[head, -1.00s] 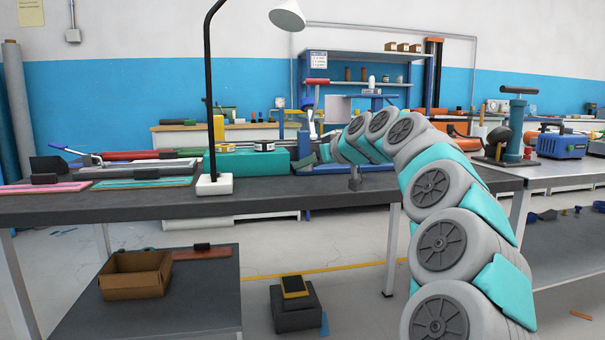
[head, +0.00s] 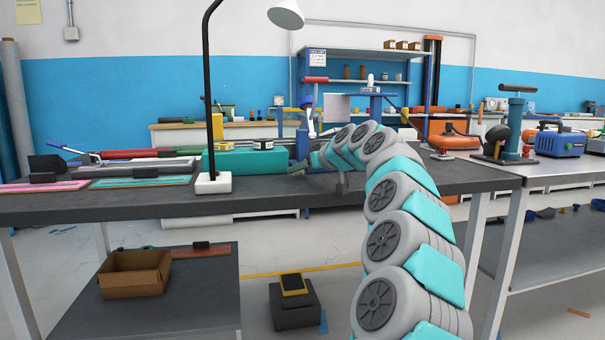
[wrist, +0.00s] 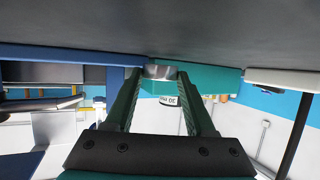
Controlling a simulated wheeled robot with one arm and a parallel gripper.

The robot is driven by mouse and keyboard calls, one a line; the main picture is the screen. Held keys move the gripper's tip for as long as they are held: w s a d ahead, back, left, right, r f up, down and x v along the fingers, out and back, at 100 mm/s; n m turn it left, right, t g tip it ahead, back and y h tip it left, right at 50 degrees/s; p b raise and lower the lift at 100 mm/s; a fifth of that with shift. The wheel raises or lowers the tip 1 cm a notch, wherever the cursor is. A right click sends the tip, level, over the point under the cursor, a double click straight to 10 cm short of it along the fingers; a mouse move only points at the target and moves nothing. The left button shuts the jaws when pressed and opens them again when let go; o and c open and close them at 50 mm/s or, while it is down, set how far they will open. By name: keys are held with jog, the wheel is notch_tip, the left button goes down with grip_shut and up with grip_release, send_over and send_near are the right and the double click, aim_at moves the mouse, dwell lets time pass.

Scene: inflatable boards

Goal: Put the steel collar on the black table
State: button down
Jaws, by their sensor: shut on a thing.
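My gripper (head: 300,165) reaches over the black table (head: 110,206), low in front of the right part of a teal block. In the wrist view, my gripper (wrist: 160,74) is shut on the steel collar (wrist: 160,71), a short shiny ring between the fingertips. The wrist view is upside down, with the dark table top (wrist: 200,25) along its upper part. The collar is close to the table surface; I cannot tell whether it touches. In the head view the collar is too small or hidden to make out.
The teal block (head: 245,161) stands behind the gripper, with a tape measure (head: 263,144) on top. A lamp with a white base (head: 213,184) stands to the left. Blue equipment (head: 304,140) is just behind the gripper. The table's front strip is clear.

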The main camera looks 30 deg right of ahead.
jog(key=shift+f, duration=0.5)
jog(key=shift+f, duration=0.1)
jog(key=shift+c, duration=1.2)
grip_release()
jog(key=shift+f, duration=0.1)
jog(key=shift+r, duration=0.25)
jog(key=v, duration=1.2)
